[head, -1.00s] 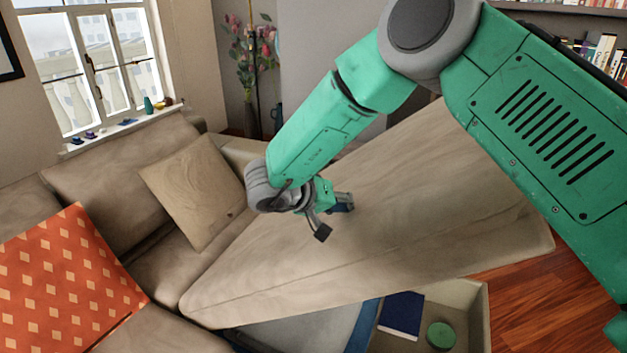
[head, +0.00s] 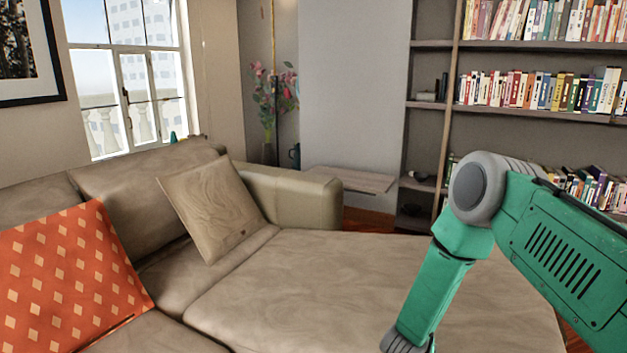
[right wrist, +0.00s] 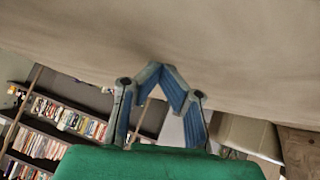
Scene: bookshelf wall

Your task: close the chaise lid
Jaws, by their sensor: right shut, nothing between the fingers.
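The beige chaise lid (head: 330,287) lies low and looks about level with the neighbouring seat cushion in the head view. Its near end runs out of the bottom of the picture, and no storage box shows under it. My right arm reaches down over the lid's right part; its gripper is below the head view's frame. In the right wrist view my right gripper (right wrist: 156,72) is shut and empty, its blue-grey fingertips together close to the beige upholstery (right wrist: 190,40). Whether they touch it I cannot tell. My left gripper is in neither view.
A tan wooden-patterned cushion (head: 212,208) and an orange diamond-patterned cushion (head: 68,278) rest on the sofa. The sofa's armrest (head: 290,196) stands behind the lid. A bookshelf (head: 530,128) fills the back right, with a low pale ledge (head: 350,180) beside it.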

